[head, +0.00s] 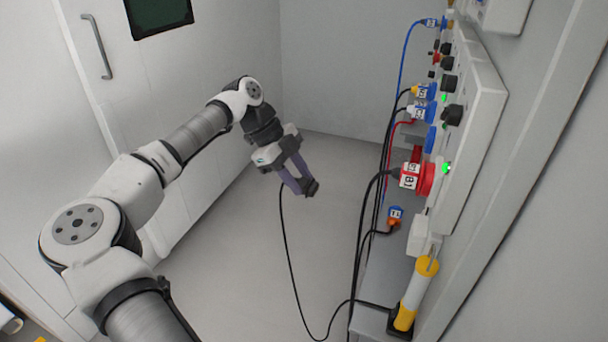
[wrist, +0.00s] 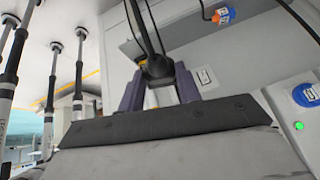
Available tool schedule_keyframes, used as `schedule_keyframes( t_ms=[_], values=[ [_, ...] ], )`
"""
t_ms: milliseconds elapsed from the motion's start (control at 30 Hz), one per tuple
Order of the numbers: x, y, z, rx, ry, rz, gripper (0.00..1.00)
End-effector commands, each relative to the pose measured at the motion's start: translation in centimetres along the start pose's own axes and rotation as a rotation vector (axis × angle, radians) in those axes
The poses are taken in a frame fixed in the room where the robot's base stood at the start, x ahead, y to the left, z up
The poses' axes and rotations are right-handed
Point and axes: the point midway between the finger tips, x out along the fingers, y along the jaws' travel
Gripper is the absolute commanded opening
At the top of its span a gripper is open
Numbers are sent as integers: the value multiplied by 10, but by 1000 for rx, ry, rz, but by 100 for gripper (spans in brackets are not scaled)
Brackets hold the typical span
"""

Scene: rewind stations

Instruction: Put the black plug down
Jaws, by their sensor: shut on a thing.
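My gripper (head: 308,187) is shut on the black plug (head: 312,188) and holds it in the air over the floor, left of the wall panel. A thin black cable (head: 289,250) hangs from the plug and curves down toward the panel's foot. In the wrist view the plug (wrist: 158,70) sits between the two purple-grey fingers (wrist: 158,88), with its cable running up and away. The plug's pin side is hidden.
The wall panel (head: 480,120) on the right carries several plugs and cables, including a red plug (head: 410,176). A grey ledge (head: 370,318) and a yellow-white cylinder (head: 415,293) stand below it. The floor (head: 240,260) in the middle is clear.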

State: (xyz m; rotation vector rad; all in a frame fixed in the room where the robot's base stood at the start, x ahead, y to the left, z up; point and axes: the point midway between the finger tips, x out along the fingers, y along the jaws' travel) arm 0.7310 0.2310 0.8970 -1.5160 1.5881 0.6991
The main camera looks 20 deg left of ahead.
Motion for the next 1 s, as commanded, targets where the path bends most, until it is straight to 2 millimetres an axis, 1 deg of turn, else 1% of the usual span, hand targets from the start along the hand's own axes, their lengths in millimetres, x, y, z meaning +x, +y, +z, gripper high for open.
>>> schedule_keyframes(
  t_ms=[467, 567, 667, 767, 900, 1000],
  values=[
    [0, 0, 1, 0, 0, 0, 6],
    [5, -3, 3, -2, 4, 2, 6],
    [19, -12, 10, -13, 13, 10, 6],
    [44, -26, 22, -38, 26, 22, 6],
    [85, -42, 43, -88, 40, 38, 6],
    [114, -50, 56, -121, 48, 44, 6]
  ],
)
